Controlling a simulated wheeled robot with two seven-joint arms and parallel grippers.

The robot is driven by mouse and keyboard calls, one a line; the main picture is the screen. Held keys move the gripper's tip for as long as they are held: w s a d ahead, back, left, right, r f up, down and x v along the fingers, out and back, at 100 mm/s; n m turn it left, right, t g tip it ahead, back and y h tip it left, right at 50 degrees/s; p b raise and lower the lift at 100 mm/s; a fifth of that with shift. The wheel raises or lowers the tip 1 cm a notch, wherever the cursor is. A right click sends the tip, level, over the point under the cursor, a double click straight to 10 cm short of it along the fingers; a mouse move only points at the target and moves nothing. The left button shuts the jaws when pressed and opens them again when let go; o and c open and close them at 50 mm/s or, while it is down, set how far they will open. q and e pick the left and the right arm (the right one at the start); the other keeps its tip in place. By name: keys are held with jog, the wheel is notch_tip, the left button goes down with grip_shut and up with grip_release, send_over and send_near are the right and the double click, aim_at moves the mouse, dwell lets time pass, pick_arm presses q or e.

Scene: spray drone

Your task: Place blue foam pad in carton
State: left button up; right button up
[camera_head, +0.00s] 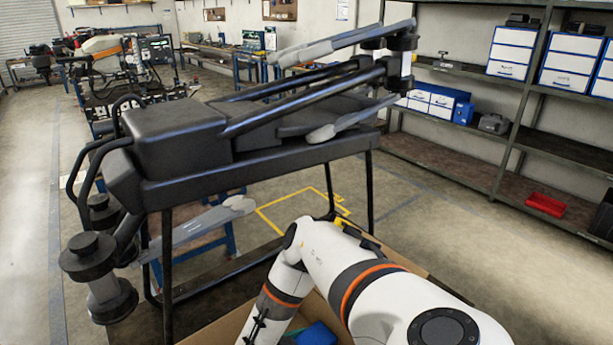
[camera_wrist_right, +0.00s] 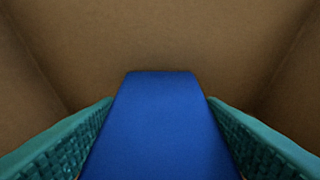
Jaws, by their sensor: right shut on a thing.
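My right arm reaches down into the brown carton (camera_head: 218,322) at the bottom of the head view. In the right wrist view, my right gripper (camera_wrist_right: 160,105) is shut on the blue foam pad (camera_wrist_right: 160,130), with a teal finger on each side of it. The carton's inner walls (camera_wrist_right: 160,35) fill the background of that view. A blue piece, likely the same pad, shows beside my arm inside the carton in the head view (camera_head: 316,334). My right fingers are hidden there. Whether the pad touches the carton floor cannot be told. My left gripper is not in view.
A large black spray drone (camera_head: 190,145) with folded grey propellers rests on a dark stand just beyond the carton. Metal shelves (camera_head: 515,150) with blue and white boxes and a red tray (camera_head: 546,204) stand at the right. Yellow floor markings (camera_head: 285,205) lie behind the stand.

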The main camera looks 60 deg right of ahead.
notch_tip(320, 180, down, 4)
jog(key=shift+r, duration=0.2)
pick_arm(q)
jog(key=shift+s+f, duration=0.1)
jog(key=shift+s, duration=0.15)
pick_arm(e)
jog(key=shift+f, duration=0.25)
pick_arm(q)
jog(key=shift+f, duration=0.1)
pick_arm(e)
jog(key=shift+f, duration=0.15)
jog(key=o, duration=0.9)
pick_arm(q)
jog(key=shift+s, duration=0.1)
pick_arm(e)
jog(key=b+v, duration=0.2)
jog(key=v, duration=0.5)
jog(key=shift+a+r, duration=0.25)
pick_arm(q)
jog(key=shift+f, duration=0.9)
